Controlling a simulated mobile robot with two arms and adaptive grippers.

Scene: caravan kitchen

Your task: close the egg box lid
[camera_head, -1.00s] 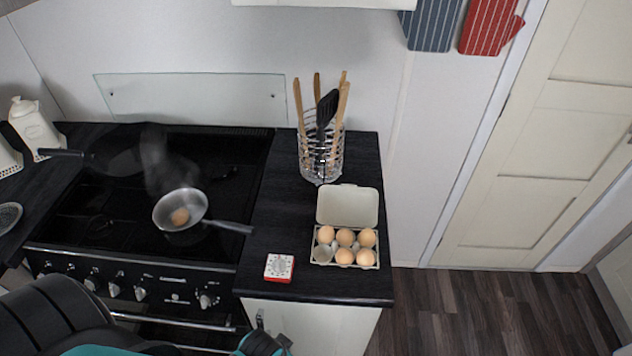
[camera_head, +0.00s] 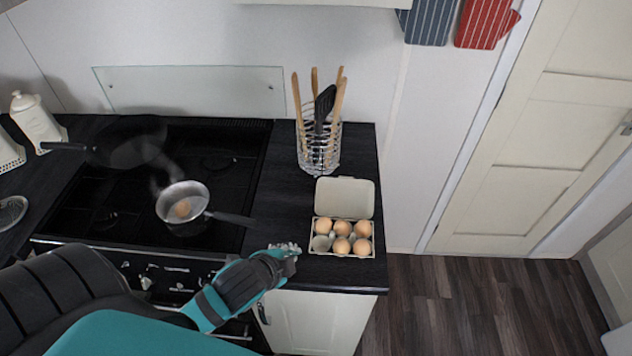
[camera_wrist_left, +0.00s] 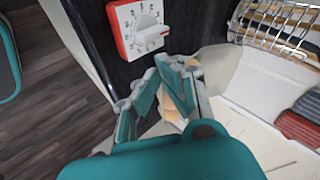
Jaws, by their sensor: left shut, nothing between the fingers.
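The egg box (camera_head: 342,252) stands on the dark counter right of the stove. Its pale lid (camera_head: 345,197) is open, tilted back toward the wall. Several brown eggs (camera_head: 341,246) sit in it, and the front-left cup looks empty. My left gripper (camera_head: 290,249) is shut and empty, just left of the box above the counter's front part. In the left wrist view the gripper (camera_wrist_left: 178,92) covers much of the box; an egg (camera_wrist_left: 172,110) and part of the lid (camera_wrist_left: 222,70) show behind it. My right gripper is not in view.
A red and white timer (camera_wrist_left: 140,27) stands on the counter close to the gripper. A wire utensil holder (camera_head: 319,150) stands behind the lid. A steaming pan (camera_head: 183,208) with an egg is on the stove, its handle pointing toward the counter. The counter's right edge is near the box.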

